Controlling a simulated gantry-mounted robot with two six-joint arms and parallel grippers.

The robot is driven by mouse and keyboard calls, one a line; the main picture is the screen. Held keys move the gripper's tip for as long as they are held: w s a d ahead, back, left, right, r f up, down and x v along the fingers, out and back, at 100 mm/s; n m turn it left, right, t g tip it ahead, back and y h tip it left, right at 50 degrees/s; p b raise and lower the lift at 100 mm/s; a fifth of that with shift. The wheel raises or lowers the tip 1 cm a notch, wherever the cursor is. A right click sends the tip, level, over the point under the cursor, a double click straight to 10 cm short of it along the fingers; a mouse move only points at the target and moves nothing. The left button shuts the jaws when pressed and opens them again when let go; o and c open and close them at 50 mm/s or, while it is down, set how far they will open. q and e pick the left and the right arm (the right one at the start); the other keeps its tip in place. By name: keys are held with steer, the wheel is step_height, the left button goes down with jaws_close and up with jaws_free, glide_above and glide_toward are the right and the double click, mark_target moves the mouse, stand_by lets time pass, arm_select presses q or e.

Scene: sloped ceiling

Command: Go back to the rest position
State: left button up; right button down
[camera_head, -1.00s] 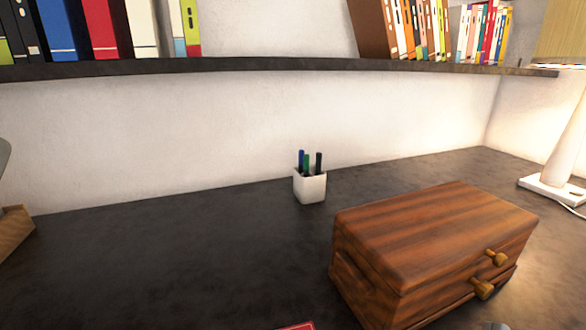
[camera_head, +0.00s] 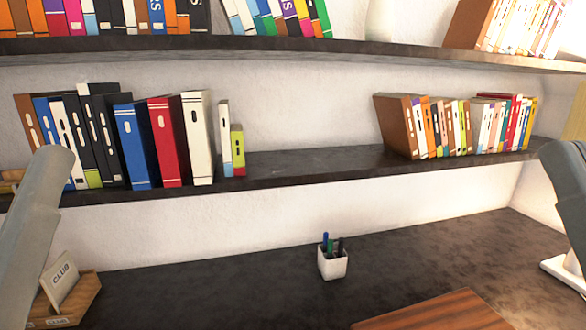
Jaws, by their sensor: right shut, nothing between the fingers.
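A grey, rounded part of my right arm and gripper (camera_head: 566,195) shows at the right edge, raised in front of the lower shelf's end and the lamp. It is shut and holds nothing; its fingertips cannot be made out clearly. A grey link of my left arm (camera_head: 35,215) rises at the left edge, in front of the lower shelf. My left gripper's fingers are not in view.
A dark desk (camera_head: 230,290) holds a white pen cup (camera_head: 332,264), a wooden card box (camera_head: 75,302) at left and a wooden chest (camera_head: 440,314), mostly cut off below. The lower shelf (camera_head: 310,165) carries books. The lamp base (camera_head: 562,272) stands at right.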

step_height(320, 180, up, 27)
steer(key=p, duration=2.4)
steer(key=shift+r, duration=0.2)
